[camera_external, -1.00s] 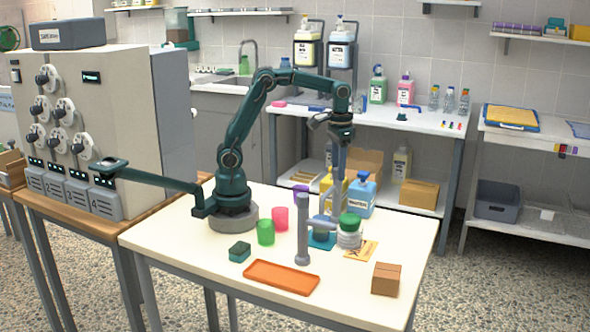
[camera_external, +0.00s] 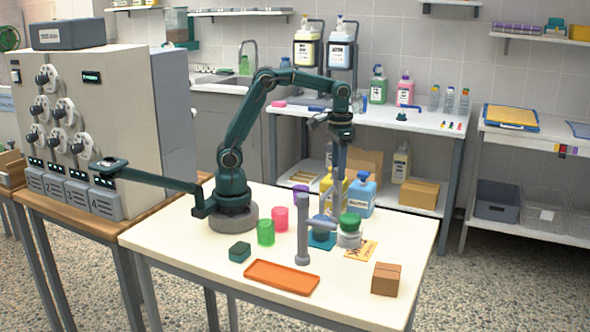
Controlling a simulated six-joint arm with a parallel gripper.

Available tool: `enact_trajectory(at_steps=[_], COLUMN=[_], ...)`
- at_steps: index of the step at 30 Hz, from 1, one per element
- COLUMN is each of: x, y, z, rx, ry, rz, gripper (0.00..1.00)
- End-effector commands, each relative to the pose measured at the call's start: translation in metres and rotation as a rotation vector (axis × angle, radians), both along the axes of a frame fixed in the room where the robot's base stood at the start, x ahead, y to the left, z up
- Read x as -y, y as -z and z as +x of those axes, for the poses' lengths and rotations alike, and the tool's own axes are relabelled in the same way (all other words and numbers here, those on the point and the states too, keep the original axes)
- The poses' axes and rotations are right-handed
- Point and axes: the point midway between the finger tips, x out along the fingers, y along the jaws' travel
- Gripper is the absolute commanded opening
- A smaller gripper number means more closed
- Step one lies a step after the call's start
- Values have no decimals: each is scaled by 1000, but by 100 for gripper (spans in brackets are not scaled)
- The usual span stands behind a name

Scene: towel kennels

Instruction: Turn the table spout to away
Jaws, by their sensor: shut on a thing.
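The table spout is a grey upright post (camera_external: 302,232) on the white table, with a short arm (camera_external: 318,221) reaching from its upper part toward the right. My gripper (camera_external: 335,213) points straight down and is shut on the outer end of the spout's arm. Its fingertips are small here and partly blend with the spout and the items behind. A blue-grey cup (camera_external: 321,232) on a teal mat (camera_external: 327,245) stands beside the post, partly hidden by the spout.
A green-lidded jar (camera_external: 350,232), blue bottle (camera_external: 363,198) and yellow bottle (camera_external: 326,183) crowd close to my gripper. A pink cup (camera_external: 279,219) and green cup (camera_external: 265,233) stand left. An orange tray (camera_external: 281,278) and brown box (camera_external: 385,280) are in front.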

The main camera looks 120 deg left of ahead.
Motion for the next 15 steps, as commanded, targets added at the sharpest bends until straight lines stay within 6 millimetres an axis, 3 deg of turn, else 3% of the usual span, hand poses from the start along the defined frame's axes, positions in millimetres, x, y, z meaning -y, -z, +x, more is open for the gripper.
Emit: enact_trajectory(at_steps=[8,15], x=[0,0], y=[-1,-1], z=[0,0], rx=[0,1], ry=[-67,-235], rz=[1,2], gripper=[0,0])
